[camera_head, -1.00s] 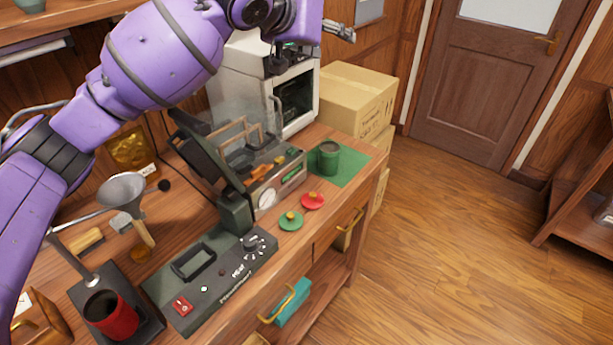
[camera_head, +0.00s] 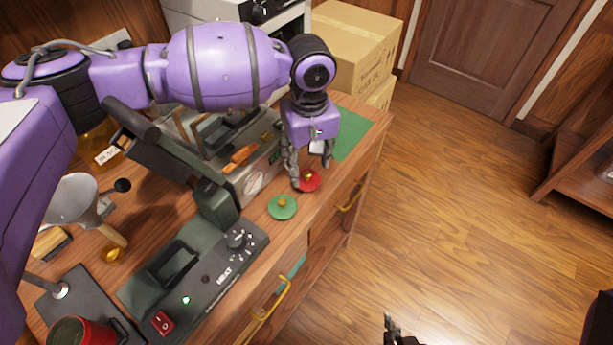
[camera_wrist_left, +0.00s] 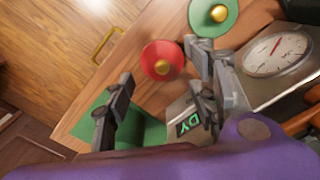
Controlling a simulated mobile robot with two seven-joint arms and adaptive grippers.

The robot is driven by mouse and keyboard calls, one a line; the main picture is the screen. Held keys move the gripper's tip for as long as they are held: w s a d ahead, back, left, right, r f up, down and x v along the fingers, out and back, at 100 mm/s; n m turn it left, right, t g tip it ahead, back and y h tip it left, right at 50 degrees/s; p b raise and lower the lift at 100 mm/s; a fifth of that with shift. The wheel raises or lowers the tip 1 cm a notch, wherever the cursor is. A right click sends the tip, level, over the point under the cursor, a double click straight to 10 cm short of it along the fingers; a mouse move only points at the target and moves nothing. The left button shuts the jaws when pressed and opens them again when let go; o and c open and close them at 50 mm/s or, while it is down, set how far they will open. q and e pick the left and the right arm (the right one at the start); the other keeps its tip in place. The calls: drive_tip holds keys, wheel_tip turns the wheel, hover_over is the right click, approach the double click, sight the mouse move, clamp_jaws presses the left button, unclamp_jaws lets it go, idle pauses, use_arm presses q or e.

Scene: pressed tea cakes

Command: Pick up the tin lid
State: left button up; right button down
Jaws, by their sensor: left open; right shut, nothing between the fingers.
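A red lid (camera_head: 312,182) with a brass knob lies on the wooden counter near its front edge. A green lid (camera_head: 283,208) with a brass knob lies beside it, nearer the heat panel. My left gripper (camera_head: 310,170) is open and points down over the red lid, partly covering it. In the left wrist view, the red lid (camera_wrist_left: 152,54) shows beyond the gap between the fingers, and the green lid (camera_wrist_left: 222,14) is above right. I cannot tell whether a finger touches the red lid. My right gripper (camera_head: 393,328) shows only partly at the bottom edge, shut and empty.
A green mat (camera_head: 351,140) lies behind my left gripper; the tin on it is hidden. A metal press with a dial (camera_head: 253,183) stands close on the left. A heat panel (camera_head: 205,275) sits in front. A brass drawer handle (camera_head: 352,196) projects below the counter edge.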

sight(308, 172)
use_arm(q)
wheel_tip(308, 172, down, 4)
drive_tip(key=shift+r, duration=0.1)
drive_tip(key=shift+w+f, duration=0.15)
drive_tip(key=shift+f, duration=0.1)
drive_tip(key=shift+c, duration=0.6)
drive_tip(key=c, duration=0.6)
drive_tip(key=shift+r, duration=0.15)
